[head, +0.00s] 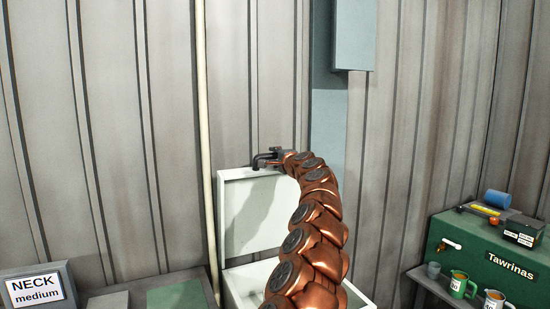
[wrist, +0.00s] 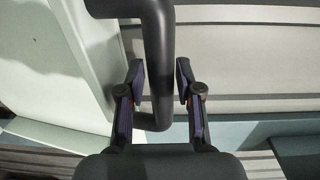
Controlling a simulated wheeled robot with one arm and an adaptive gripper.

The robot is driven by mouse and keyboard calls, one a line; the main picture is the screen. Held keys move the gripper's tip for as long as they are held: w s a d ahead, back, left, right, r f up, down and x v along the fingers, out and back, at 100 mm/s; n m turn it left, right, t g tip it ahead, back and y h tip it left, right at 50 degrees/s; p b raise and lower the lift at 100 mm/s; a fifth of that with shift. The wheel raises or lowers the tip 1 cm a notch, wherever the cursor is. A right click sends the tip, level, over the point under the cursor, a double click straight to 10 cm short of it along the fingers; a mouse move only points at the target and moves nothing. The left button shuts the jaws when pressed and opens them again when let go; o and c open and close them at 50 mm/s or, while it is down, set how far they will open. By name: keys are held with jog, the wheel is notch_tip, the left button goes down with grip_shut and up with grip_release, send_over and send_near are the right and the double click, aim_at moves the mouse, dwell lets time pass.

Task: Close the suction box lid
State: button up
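The suction box (head: 240,287) is an open white box in the lower middle of the head view. Its lid (head: 245,205) stands upright at the back, and its pale face also fills the left of the wrist view (wrist: 60,75). A black bent bar (head: 262,159), which looks like the lid's handle, is at the lid's top edge; it also shows in the wrist view (wrist: 160,50). My gripper (wrist: 159,75) is open, one finger on each side of the bar, with a visible gap on the right. My copper-coloured arm hides part of the box and lid.
A green case (head: 480,255) labelled Tawrinas, with mugs (head: 460,285) in front, stands on the right. A sign reading NECK medium (head: 38,288) is at lower left. A pale pole (head: 205,130) and a ribbed wall (head: 100,130) are close to the lid.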

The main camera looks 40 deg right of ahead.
grip_shut()
jog(key=shift+f+b, duration=0.15)
jog(key=shift+b, duration=0.2)
